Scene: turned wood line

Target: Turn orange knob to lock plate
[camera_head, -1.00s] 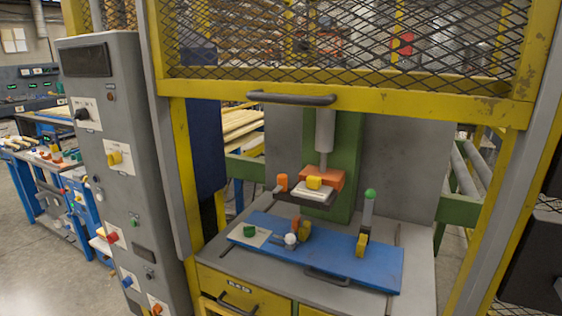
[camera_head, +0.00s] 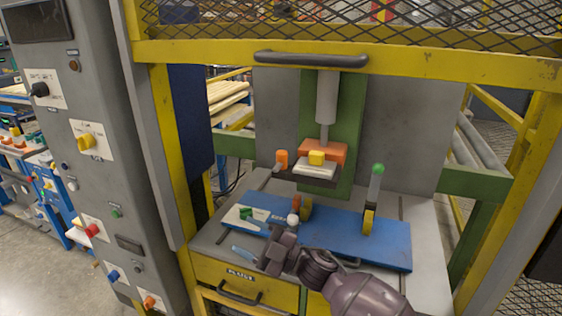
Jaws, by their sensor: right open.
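A blue plate (camera_head: 335,232) lies on the grey press table, with a green-topped upright lever (camera_head: 376,180) at its right. An orange knob (camera_head: 282,158) stands at the left of the press head. My left gripper is not in view.
A raised yellow mesh guard with a grey handle (camera_head: 311,58) hangs above the table. Yellow posts flank the opening. A grey control cabinet (camera_head: 85,180) with several coloured knobs stands at left. A yellow drawer (camera_head: 240,278) is below the table.

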